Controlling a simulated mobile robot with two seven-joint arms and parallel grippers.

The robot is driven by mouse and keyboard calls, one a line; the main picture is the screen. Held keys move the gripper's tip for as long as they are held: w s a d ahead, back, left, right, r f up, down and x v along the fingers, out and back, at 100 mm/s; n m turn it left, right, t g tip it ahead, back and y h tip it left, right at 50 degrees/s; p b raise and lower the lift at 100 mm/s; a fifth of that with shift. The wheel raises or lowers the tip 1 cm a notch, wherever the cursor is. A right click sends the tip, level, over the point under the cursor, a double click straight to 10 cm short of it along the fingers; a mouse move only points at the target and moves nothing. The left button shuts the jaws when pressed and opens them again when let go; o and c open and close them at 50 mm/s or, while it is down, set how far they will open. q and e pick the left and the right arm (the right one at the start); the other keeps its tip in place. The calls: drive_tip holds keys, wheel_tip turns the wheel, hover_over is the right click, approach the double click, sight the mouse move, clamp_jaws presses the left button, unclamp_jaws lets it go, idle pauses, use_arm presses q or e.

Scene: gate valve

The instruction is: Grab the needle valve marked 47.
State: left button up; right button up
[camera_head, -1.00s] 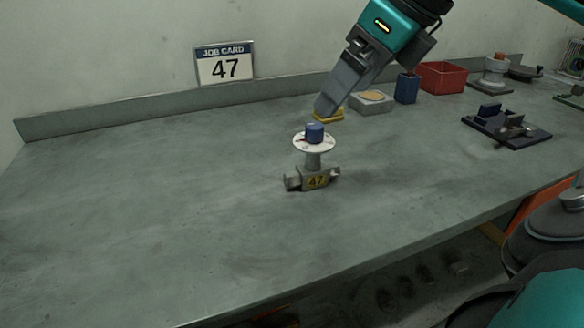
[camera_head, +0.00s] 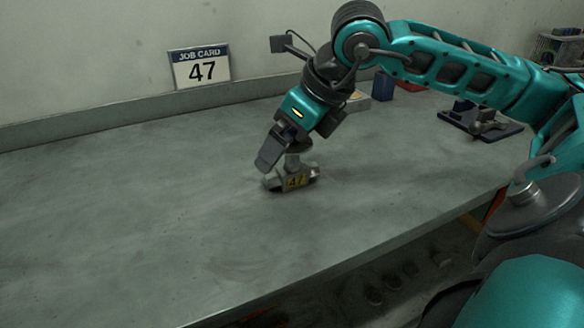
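The needle valve marked 47 (camera_head: 298,178) stands upright on the bench, its yellow 47 plate facing me. My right gripper (camera_head: 269,158) comes down over it from the upper right. The fingers overlap the upper left of the valve in the picture and hide most of the white handwheel and the blue knob seen earlier. The fingers line up as one shape, so I cannot tell whether they are open, shut or touching the valve. The job card (camera_head: 200,68) on the wall also reads 47. My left gripper is out of view.
The grey bench (camera_head: 130,190) is clear to the left and in front of the valve. A blue block (camera_head: 384,86), a red bin (camera_head: 408,84) and a dark fixture (camera_head: 480,121) stand behind and to the right. My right arm covers part of that area.

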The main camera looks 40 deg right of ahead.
drive_tip(key=shift+c, duration=0.4)
clamp_jaws()
idle(0.5)
